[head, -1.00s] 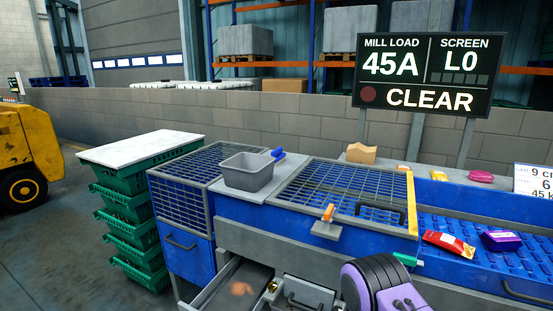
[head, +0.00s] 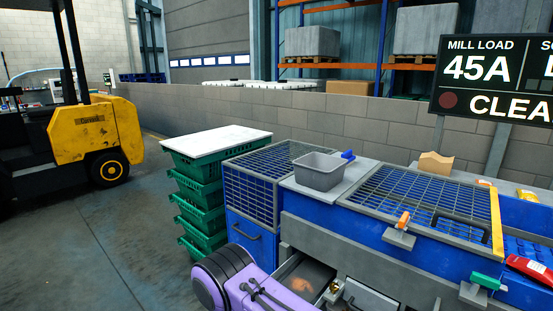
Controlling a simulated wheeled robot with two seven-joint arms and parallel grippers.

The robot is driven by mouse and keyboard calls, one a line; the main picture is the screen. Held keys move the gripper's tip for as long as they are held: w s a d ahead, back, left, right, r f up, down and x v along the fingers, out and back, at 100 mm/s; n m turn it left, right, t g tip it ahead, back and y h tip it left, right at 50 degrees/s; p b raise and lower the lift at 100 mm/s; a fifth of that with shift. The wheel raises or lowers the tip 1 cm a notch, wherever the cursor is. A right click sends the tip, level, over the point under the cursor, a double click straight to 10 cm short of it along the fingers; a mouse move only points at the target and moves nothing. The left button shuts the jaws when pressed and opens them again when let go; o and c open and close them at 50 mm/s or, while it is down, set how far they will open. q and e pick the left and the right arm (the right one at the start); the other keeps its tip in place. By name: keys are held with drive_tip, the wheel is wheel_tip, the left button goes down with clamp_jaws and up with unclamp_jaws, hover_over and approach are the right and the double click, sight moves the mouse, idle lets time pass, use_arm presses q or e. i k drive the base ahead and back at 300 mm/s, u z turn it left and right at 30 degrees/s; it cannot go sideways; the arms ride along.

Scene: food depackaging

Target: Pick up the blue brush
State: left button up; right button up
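What looks like the blue brush (head: 347,155) shows as a small blue shape at the right rear rim of a grey tub (head: 319,174). Most of it is hidden behind or inside the tub, so I cannot tell how it lies. The tub stands on a grey plate on top of the blue machine, between two mesh grids. A purple link of my arm with a black ribbed joint shows at the bottom, in front of the machine and well below the tub. I see neither gripper's fingers, and nothing of mine touches the brush.
An open drawer (head: 296,281) juts out below the tub. Green crates (head: 203,217) with a white lid stand left of the machine. An orange-handled latch (head: 402,224) and a green one (head: 487,281) stick out at its front. A yellow forklift (head: 95,130) stands at far left; the floor between is clear.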

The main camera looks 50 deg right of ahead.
sight(348, 154)
drive_tip(key=u, duration=0.15)
drive_tip(key=i, duration=2.15)
drive_tip(key=z, duration=2.45)
